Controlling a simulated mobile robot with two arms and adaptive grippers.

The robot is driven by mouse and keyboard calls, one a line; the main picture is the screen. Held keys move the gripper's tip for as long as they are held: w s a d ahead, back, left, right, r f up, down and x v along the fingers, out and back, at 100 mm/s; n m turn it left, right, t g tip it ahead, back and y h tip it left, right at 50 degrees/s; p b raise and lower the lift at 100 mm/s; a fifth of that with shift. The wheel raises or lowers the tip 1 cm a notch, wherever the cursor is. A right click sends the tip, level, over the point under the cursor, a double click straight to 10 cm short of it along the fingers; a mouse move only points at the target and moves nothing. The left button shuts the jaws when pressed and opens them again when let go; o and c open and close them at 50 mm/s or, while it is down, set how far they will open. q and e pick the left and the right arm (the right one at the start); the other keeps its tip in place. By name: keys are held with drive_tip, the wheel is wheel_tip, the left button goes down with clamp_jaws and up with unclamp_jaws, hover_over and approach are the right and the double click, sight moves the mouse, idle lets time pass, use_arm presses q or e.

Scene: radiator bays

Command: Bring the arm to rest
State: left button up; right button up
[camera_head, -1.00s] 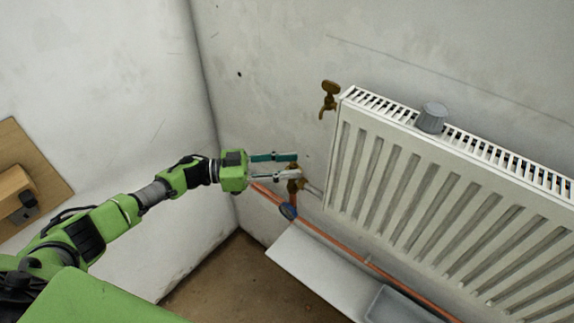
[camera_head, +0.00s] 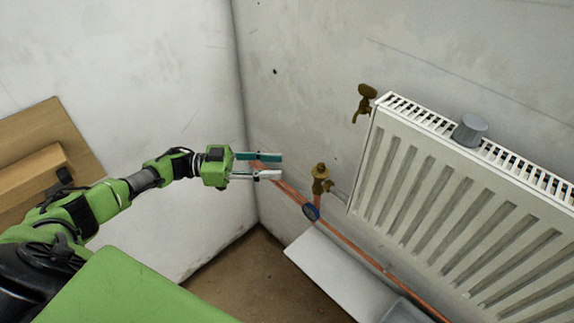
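My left arm comes in from the left. Its gripper (camera_head: 268,166) is open, with one teal finger and one pale finger held apart and nothing between them. It hangs in the air in front of the corner wall, left of a brass valve (camera_head: 320,180) on the copper pipe. In the picture there is a gap between the fingertips and the valve. My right gripper is not in view.
A white radiator (camera_head: 455,200) fills the right, with a grey cap (camera_head: 470,130) on top and a brass tap (camera_head: 365,102) at its upper left corner. A wooden board (camera_head: 75,135) stands left.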

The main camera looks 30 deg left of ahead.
use_arm(q)
drive_tip(key=shift+s+a, duration=0.1)
drive_tip(key=shift+a, duration=0.15)
idle(0.3)
wheel_tip(320, 180, down, 20)
drive_tip(key=w+a+n+t+y, duration=0.2)
drive_tip(key=n+t+y, duration=0.4)
drive_tip(key=n+y, duration=0.15)
drive_tip(key=s+a+f+n+g+y, duration=0.1)
drive_tip(key=s+f+y, duration=0.2)
drive_tip(key=s+f, duration=0.35)
drive_tip(key=s+f+n+g+y, duration=0.1)
drive_tip(key=s+f+g+y, duration=0.15)
drive_tip(key=f, duration=0.75)
drive_tip(key=s+d+f+g+y, duration=0.2)
drive_tip(key=s+f+g+y, duration=0.1)
drive_tip(key=s+f, duration=1.1)
drive_tip(key=s+d+f+g, duration=0.2)
drive_tip(key=s+d+g, duration=0.1)
drive_tip(key=s, duration=0.9)
drive_tip(key=s+d+f+n+g, duration=0.1)
drive_tip(key=s+d+f+g, duration=0.1)
drive_tip(key=s, duration=1)
drive_tip(key=shift+s+d+f+g, duration=0.25)
drive_tip(key=shift+d+g, duration=0.3)
drive_tip(key=shift+d, duration=0.35)
